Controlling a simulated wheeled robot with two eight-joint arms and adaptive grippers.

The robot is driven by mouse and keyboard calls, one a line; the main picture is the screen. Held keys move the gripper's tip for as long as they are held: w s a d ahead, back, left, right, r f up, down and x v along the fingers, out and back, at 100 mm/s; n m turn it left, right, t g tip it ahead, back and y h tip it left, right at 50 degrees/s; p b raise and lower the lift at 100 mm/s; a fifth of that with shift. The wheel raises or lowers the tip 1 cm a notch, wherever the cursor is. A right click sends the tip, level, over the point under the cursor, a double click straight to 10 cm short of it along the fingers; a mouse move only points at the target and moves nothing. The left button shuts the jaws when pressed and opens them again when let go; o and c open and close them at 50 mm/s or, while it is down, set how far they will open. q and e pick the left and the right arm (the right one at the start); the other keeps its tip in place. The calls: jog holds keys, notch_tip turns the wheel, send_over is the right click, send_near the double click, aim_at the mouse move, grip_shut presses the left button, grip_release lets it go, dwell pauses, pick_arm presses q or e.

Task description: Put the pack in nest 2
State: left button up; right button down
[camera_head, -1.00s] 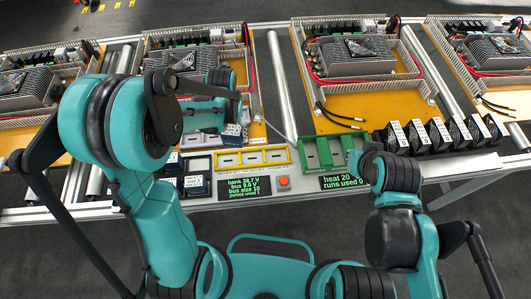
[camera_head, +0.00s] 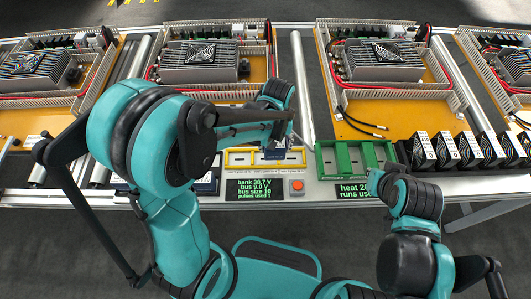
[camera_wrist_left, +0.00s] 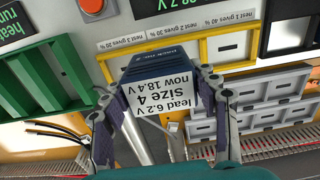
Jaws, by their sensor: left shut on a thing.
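The pack (camera_wrist_left: 160,92) is a dark blue block with a white label reading lead 6.2 V, size 4, now 18.4 V. My left gripper (camera_wrist_left: 158,105) is shut on it, one finger on each side. The pack also shows in the head view (camera_head: 275,153), over the middle-to-right part of the yellow nest frame (camera_head: 236,166). In the left wrist view the nest labels are upside down. The pack overlaps the frame (camera_wrist_left: 203,62) near the nest 2 label (camera_wrist_left: 178,30), hiding part of it; touching or above, I cannot tell.
A green tray (camera_head: 345,160) stands right of the yellow frame, with several black fan units (camera_head: 445,150) beyond. A grey slotted rack (camera_wrist_left: 258,118) is beside the frame. A red button (camera_head: 297,186) and text displays (camera_head: 254,189) sit in front.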

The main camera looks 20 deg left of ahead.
pick_arm(q)
jog(key=a+f, duration=0.1)
jog(key=w+a+f, duration=0.1)
jog(key=a, duration=0.1)
jog(key=shift+a+f+b, duration=0.1)
jog(key=shift+a+b, duration=0.05)
jog(key=shift+b, duration=0.25)
notch_tip(320, 180, down, 4)
jog(key=shift+f+b, duration=0.1)
jog(key=shift+b, duration=0.9)
jog(key=o, duration=1)
jog(key=shift+f, duration=0.1)
jog(key=o, duration=0.5)
jog(key=shift+c, duration=0.2)
